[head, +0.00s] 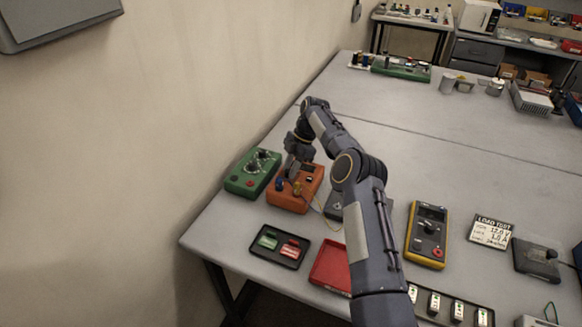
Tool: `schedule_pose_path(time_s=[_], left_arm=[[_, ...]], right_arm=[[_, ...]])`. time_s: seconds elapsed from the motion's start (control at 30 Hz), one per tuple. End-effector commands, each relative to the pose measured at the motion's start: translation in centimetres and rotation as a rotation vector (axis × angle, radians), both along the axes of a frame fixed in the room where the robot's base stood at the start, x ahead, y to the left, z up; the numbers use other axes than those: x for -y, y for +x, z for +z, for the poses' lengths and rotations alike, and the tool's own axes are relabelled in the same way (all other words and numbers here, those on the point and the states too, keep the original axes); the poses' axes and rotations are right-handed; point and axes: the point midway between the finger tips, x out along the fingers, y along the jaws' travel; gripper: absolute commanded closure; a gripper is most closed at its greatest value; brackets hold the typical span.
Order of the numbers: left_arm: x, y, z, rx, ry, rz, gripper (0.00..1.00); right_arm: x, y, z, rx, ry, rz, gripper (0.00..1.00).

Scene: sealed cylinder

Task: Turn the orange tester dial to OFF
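The orange tester (287,203) sits near the left edge of the grey table, just right of a green box with dials (253,173). A blue part and a yellowish part show on its top, with a small dark panel towards its right. My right gripper (290,178) points down at the tester's far left part, over its top face. The gripper covers that area, so I cannot make out the dial or its setting. The fingers are small and dark, and I cannot tell whether they are open or touch anything. My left gripper is not in view.
A black tray (280,258) with green and red pieces and a red tray (329,269) lie in front. A yellow multimeter (428,235) and a load test card (491,232) lie right of my arm. The table's middle is clear; a wall borders the left.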

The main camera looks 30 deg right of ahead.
Motion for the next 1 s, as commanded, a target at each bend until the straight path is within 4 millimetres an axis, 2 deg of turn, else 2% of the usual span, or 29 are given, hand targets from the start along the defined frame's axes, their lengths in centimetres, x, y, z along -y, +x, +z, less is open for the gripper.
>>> schedule_pose_path(time_s=[0.03,0.17,0.57,0.77,1.0], left_arm=[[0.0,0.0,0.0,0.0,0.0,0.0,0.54],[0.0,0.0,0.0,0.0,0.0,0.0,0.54],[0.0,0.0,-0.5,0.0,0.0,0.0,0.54],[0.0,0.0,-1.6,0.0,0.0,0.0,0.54],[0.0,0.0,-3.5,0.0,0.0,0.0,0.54]], right_arm=[[0.0,0.0,0.1,0.002,0.0,0.0,0.7],[0.0,0.0,0.1,0.002,0.0,0.0,0.53],[0.0,0.1,0.5,0.003,-0.001,-0.001,0.53],[0.0,0.1,3.1,0.006,-0.002,-0.001,0.53],[-0.7,-1.5,4.8,0.005,-0.001,0.0,0.53]])
